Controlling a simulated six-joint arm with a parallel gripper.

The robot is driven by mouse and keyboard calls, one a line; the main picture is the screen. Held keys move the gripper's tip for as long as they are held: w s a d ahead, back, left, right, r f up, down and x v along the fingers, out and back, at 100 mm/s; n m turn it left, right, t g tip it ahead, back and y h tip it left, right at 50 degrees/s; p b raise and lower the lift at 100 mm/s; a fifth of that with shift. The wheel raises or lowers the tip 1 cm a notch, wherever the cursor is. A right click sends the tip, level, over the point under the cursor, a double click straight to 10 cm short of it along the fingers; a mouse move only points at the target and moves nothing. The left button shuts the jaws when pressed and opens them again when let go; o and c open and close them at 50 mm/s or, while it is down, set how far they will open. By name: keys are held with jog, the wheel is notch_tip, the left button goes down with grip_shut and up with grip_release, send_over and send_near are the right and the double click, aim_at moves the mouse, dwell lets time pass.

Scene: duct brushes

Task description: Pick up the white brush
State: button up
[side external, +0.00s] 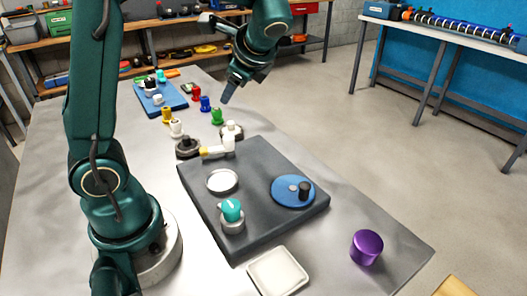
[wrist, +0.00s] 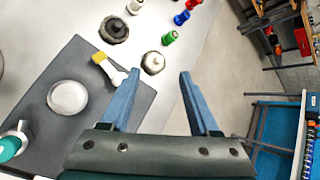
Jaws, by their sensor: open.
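The white brush (side external: 216,149) has a yellow tip and rests at the far edge of the dark grey block. In the wrist view the brush (wrist: 114,73) shows left of the fingers, its yellow end up and left, its lower end close to the left finger. My gripper (side external: 228,98) is above the table, beyond and above the brush, fingers pointing down. Whether the brush touches the left finger cannot be told.
A round pale-topped piece (wrist: 153,62) and a black round piece (side external: 188,147) stand close to the brush. The dark grey block (side external: 255,165) carries a white dish (side external: 222,181), a blue disc (side external: 291,191) and a teal-topped knob (side external: 232,212). Several coloured pegs stand behind. A purple cylinder (side external: 366,247) stands front right.

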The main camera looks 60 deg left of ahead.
aim_at(233, 126)
jog(key=w+a+f+m+y, duration=0.1)
jog(key=w+f, duration=0.1)
jog(key=f, duration=0.1)
jog(key=w+a+f+m+g+y, duration=0.1)
jog(key=w+a+f+m, duration=0.1)
jog(key=f, duration=0.1)
jog(key=w+a+f+m+g+y, duration=0.1)
jog(key=w+a+f+y, duration=0.1)
jog(key=f, duration=0.1)
jog(key=shift+w+f, duration=0.1)
jog(key=shift+f, duration=0.2)
jog(key=shift+m+g, duration=0.5)
jog(key=shift+m, duration=0.2)
jog(key=f, duration=0.4)
jog(key=shift+s+a+f, duration=0.1)
jog(key=shift+s+f, duration=0.15)
jog(key=shift+s, duration=0.15)
jog(key=shift+s+a+f, duration=0.1)
jog(key=shift+a+f, duration=0.05)
jog(key=shift+f, duration=0.1)
jog(key=shift+x, duration=2.35)
grip_shut()
